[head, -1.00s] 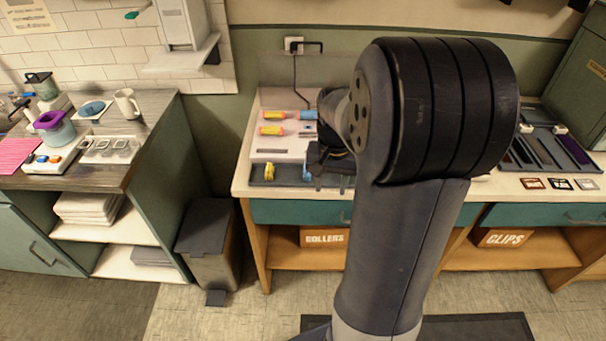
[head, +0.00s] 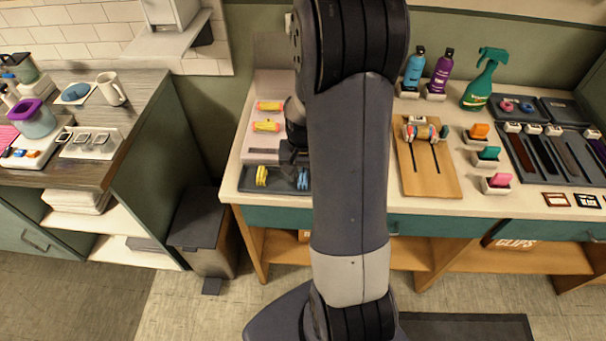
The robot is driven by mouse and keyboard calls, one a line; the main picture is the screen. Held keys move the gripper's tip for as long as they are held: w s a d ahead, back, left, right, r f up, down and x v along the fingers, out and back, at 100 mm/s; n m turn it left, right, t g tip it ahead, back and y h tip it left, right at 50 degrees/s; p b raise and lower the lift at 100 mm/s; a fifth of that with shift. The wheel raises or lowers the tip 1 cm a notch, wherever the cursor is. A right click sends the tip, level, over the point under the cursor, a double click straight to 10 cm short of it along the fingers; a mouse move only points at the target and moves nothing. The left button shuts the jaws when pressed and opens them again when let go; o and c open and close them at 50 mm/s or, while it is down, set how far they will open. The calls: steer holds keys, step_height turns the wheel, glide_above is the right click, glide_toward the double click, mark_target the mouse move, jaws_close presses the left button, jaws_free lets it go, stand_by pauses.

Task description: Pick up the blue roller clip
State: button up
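A small blue clip (head: 303,179), partly hidden by my arm, sits in the dark tray (head: 282,187) at the front left of the counter. A yellow clip (head: 262,176) stands in the same tray to its left. My gripper (head: 291,155) hangs just above and behind the blue clip, dark and mostly hidden by my arm. I cannot see its fingertips clearly, nor whether it touches anything.
Two yellow rollers with reddish ends (head: 267,126) lie on the pale rack behind the tray. My arm hides the counter's middle. To the right are a wooden board (head: 447,182), bottles (head: 440,72), a green spray bottle (head: 483,80) and several coloured blocks on holders.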

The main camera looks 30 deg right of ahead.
steer(key=shift+c, duration=0.2)
jaws_close()
steer(key=shift+r, duration=0.15)
